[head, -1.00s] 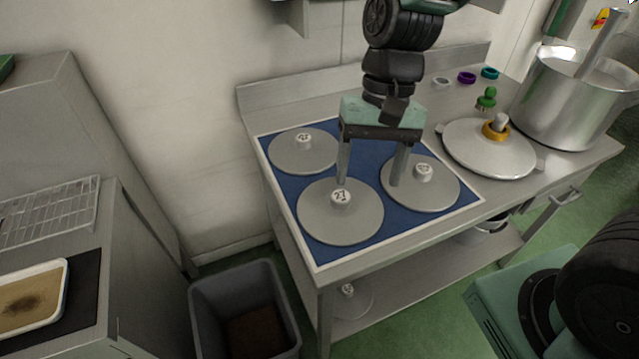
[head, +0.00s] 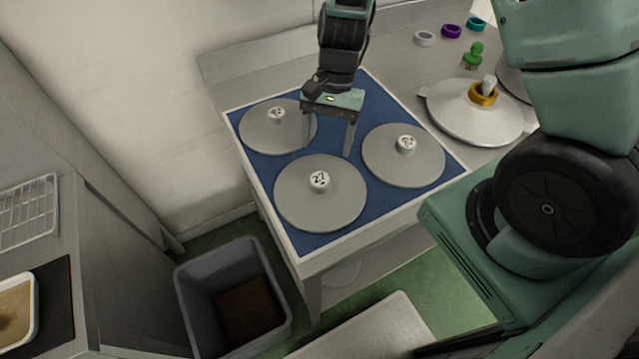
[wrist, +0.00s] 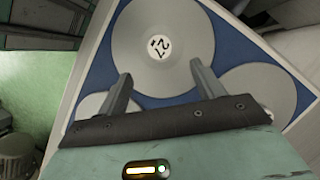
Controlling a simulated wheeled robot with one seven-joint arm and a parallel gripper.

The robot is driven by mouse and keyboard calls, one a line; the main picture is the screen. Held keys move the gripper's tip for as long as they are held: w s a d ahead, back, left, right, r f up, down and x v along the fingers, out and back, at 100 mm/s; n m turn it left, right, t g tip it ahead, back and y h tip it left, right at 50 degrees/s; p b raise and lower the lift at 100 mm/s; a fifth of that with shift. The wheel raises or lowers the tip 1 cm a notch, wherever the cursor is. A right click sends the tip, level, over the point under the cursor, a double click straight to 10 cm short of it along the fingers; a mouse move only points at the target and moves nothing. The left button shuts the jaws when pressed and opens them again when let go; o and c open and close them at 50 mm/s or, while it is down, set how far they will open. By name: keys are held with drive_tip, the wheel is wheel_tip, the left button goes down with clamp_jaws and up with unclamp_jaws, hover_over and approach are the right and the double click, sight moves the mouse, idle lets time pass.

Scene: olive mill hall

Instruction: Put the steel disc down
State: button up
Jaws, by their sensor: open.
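Three steel discs lie flat on a blue mat (head: 262,168) with a pale border on the steel table. The front disc (head: 320,205) has a knob marked 27; it also shows in the wrist view (wrist: 163,68), ahead of the fingers. The back-left disc (head: 268,138) and the right disc (head: 405,168) have white-topped knobs with marks too small to read. My gripper (head: 328,152) is open and empty, above the mat behind the front disc and between the other two. In the wrist view my gripper (wrist: 122,90) has nothing between its fingers.
A steel lid (head: 465,118) with an orange-ringed knob sits right of the mat. Behind it are a green brush (head: 473,56) and white, purple and teal rings. A grey bin (head: 232,300) stands on the floor at left. A wire rack (head: 25,215) lies on the left cabinet.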

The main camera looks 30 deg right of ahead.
sight(320, 179)
drive_tip(key=x, duration=0.2)
drive_tip(key=shift+s+a+f, duration=0.1)
drive_tip(key=shift+s+f, duration=0.05)
drive_tip(key=shift+f, duration=0.25)
drive_tip(key=shift+a+p+x, duration=0.15)
drive_tip(key=shift+p+x, duration=0.3)
drive_tip(key=shift+x, duration=0.85)
drive_tip(key=shift+a+p+x, duration=0.1)
drive_tip(key=shift+p+x, duration=0.3)
drive_tip(key=shift+x, duration=0.9)
drive_tip(key=shift+s+r, duration=0.1)
clamp_jaws()
